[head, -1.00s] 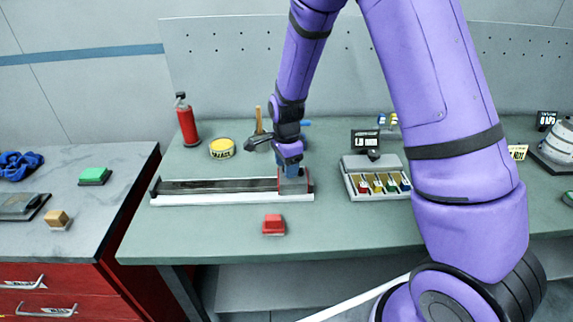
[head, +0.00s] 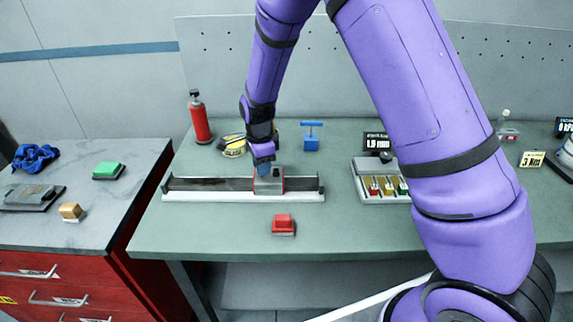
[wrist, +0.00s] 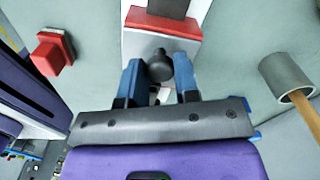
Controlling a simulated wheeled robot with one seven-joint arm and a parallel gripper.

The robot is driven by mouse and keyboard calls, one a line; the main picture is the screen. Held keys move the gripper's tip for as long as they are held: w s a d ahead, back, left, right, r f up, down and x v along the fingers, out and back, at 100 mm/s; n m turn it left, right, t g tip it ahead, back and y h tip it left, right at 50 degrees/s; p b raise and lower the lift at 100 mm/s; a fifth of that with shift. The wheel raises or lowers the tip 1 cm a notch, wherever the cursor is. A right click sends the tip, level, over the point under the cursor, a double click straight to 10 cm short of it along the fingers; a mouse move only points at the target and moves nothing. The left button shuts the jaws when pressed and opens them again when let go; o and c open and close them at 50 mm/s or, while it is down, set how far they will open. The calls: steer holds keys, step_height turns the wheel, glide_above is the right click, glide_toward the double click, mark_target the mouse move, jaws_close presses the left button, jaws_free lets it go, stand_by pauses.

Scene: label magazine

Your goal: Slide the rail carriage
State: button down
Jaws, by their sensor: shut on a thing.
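The rail carriage (head: 270,186) is a grey block with red edges, sitting on a long, low rail (head: 205,190) on the green bench. It stands right of the rail's middle, with bare rail on both sides. My gripper (head: 264,168) is above the carriage. In the wrist view its two blue fingers (wrist: 159,82) are shut on the carriage's dark round knob (wrist: 159,66). The carriage's pale top and red edge (wrist: 163,24) show beyond the knob. The fingers partly hide the knob in the head view.
A red button block (head: 283,224) stands in front of the rail. Behind are a red extinguisher (head: 199,118), a yellow tape roll (head: 233,146) and a blue T-handled block (head: 311,137). A tray of coloured pieces (head: 368,196) is to the right, partly behind my arm.

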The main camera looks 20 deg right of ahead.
steer(key=w+a, duration=0.2)
steer(key=a, duration=0.6)
steer(key=w+a, duration=0.3)
steer(key=a, duration=0.5)
steer(key=w+a, duration=0.2)
steer(key=a, duration=0.5)
steer(key=shift+w+a, duration=0.35)
steer(key=shift+a, duration=0.05)
steer(key=c, duration=0.8)
jaws_free()
steer(key=shift+c, duration=0.2)
steer(key=shift+r, duration=0.1)
step_height(320, 180, up, 11)
steer(key=shift+f, duration=0.2)
